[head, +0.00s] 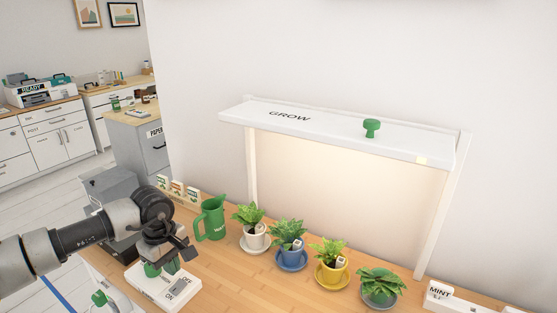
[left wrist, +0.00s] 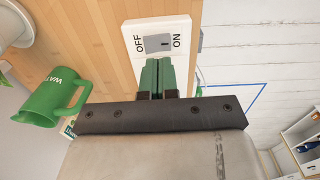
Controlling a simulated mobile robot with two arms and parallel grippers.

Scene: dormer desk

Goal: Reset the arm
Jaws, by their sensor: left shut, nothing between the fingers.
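My left gripper (head: 166,266) reaches in from the left in the head view, low over the front left of the wooden desk. In the left wrist view its green fingertips (left wrist: 157,76) are pressed together with nothing between them. They are close to a white switch box (left wrist: 180,24) marked OFF and ON, with a grey switch (left wrist: 166,43). I cannot tell whether they touch the box. The box also shows below the gripper in the head view (head: 148,294), partly hidden by it. My right gripper is in neither view.
A green watering can (head: 211,219) stands right of the gripper. Several potted plants, including a yellow pot (head: 331,274), line the desk under a white GROW shelf (head: 330,134) with a green knob (head: 371,127). Small labelled packets (head: 177,189) stand behind the arm.

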